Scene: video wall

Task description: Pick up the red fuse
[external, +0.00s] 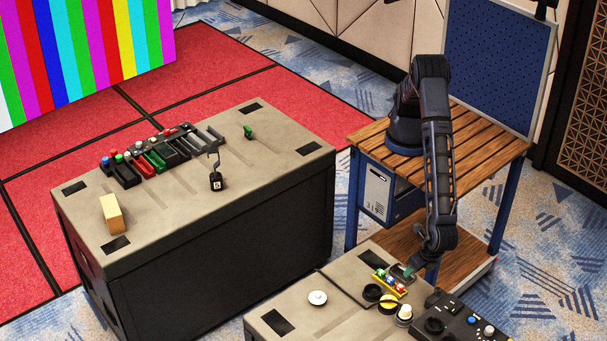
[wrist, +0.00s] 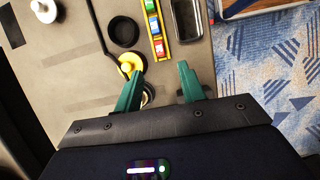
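A yellow rack (external: 376,278) holding several small coloured pieces stands on the front table, and it also shows at the top of the wrist view (wrist: 166,56). Blue, green and red show among its pieces; they are too small to tell their exact shapes. The red piece (wrist: 159,46) seems to be near the rack's lower end in the wrist view. My gripper (wrist: 158,80) has two green fingers set wide apart with nothing gripped between them. It is above the table, just below the rack in the wrist view. In the external view my gripper (external: 405,271) is beside the rack.
A black ring (wrist: 124,32), a yellow knob (wrist: 131,63) and an empty dark tray (wrist: 187,20) lie near the rack. A white knob (external: 317,297) stands left. A black control panel (external: 460,325) is at the right. Another table (external: 270,160) holds coloured blocks.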

